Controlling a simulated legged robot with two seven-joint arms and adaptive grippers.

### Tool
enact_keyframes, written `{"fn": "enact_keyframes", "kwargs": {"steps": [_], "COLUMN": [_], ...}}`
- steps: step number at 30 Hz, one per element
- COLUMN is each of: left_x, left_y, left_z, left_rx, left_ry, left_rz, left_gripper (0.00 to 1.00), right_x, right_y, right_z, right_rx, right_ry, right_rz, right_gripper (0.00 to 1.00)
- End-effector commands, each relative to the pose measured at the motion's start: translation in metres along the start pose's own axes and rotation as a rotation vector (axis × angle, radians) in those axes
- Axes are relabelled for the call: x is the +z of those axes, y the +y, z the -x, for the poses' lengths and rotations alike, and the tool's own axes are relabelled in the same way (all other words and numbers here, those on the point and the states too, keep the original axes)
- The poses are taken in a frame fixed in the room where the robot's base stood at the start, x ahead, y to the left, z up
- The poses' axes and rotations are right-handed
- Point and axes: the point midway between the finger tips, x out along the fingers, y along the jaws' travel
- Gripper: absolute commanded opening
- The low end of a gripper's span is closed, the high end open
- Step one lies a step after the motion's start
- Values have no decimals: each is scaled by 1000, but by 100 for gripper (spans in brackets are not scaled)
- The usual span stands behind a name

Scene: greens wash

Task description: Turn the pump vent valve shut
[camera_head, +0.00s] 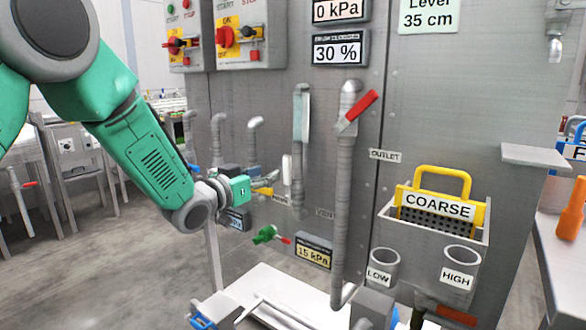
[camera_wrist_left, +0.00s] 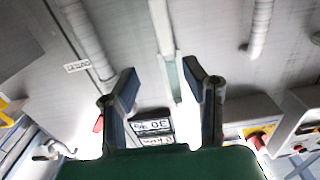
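A small green valve (camera_head: 266,235) with a short red-tipped lever sits low on the grey panel, left of the faint VENT label (camera_head: 325,213). The lever points right and slightly down. My left gripper (camera_head: 262,182) is above this valve and apart from it, in front of the panel. In the left wrist view, its two fingers (camera_wrist_left: 160,70) are spread with nothing between them. The clear tube (camera_wrist_left: 174,80) shows behind the gap. The green valve cannot be made out in the wrist view. My right gripper is in neither view.
A grey hose with a red lever (camera_head: 358,112) runs down the panel, right of the clear tube (camera_head: 301,118). The 15 kPa display (camera_head: 313,251) is below the valve. A yellow-handled COARSE basket (camera_head: 440,207) and LOW and HIGH holders are at right.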

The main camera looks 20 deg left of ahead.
Motion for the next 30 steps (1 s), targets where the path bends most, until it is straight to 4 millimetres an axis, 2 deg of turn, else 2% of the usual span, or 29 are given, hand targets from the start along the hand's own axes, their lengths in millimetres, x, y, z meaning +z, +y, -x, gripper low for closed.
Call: {"fn": "enact_keyframes", "kwargs": {"steps": [3,9,15,21,28,29,30], "left_x": [5,5,4,3,2,3,3], "left_y": [-3,-4,-3,-3,-4,-4,-4], "left_z": [-26,-67,-93,-103,-103,-103,-103], "left_rx": [0,-1,-1,-2,-3,-3,-3], "left_ry": [2,1,0,-1,-1,-1,-1], "left_rz": [2,3,3,4,5,5,5], "left_gripper": [40,40,40,40,40,36,22], "right_x": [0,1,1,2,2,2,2], "right_y": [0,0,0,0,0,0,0], "right_z": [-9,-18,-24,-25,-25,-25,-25], "right_rx": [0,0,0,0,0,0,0], "right_ry": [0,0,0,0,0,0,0], "right_rz": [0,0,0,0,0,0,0], "right_gripper": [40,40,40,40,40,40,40]}}
